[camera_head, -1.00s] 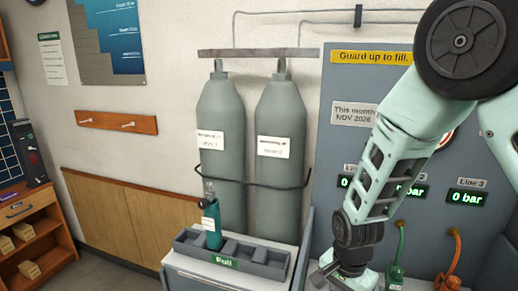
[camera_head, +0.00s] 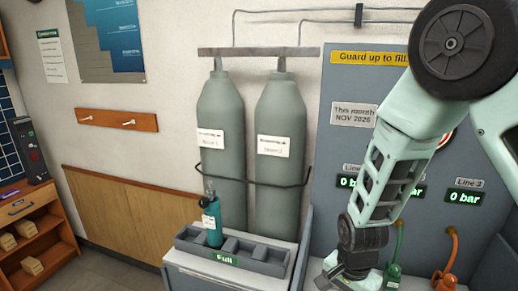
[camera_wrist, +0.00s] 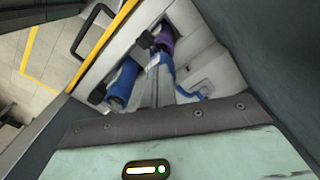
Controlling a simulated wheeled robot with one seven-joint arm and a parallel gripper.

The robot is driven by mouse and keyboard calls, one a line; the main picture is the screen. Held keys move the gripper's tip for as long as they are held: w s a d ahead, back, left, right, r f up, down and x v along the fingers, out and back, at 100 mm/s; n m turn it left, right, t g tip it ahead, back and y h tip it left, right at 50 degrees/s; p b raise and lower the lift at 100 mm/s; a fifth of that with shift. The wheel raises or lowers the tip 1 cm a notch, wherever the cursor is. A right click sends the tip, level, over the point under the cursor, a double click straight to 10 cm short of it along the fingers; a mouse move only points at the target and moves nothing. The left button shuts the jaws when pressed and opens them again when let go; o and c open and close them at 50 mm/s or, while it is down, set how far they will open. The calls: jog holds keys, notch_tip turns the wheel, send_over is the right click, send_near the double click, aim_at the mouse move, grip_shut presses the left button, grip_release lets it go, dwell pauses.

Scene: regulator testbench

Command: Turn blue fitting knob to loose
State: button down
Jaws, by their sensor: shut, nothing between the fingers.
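My gripper (camera_head: 350,274) hangs at the lower right in the head view, in front of the panel; its fingertips are below the frame edge. In the wrist view its mint body and dark strip fill the bottom, and the slim closed fingers (camera_wrist: 163,82) appear above the strip, empty. A blue cylinder with a black end (camera_wrist: 121,84) lies left of the fingers. Blue material (camera_wrist: 163,62) also shows close beside the fingertips; I cannot tell if it touches them. Which blue part is the fitting knob, and its setting, cannot be read.
A purple cylinder with a black end (camera_wrist: 162,40) sits beyond the fingers. Green (camera_head: 395,268) and orange (camera_head: 446,272) fittings stand by the panel (camera_head: 345,145). A grey tray (camera_head: 268,267) holds a teal bottle (camera_head: 212,222). Two tall grey cylinders (camera_head: 280,150) stand behind.

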jog(key=shift+s+a, duration=0.15)
jog(key=shift+s, duration=0.2)
notch_tip(320, 180, up, 6)
jog(key=p, duration=0.6)
jog(key=shift+a, duration=0.1)
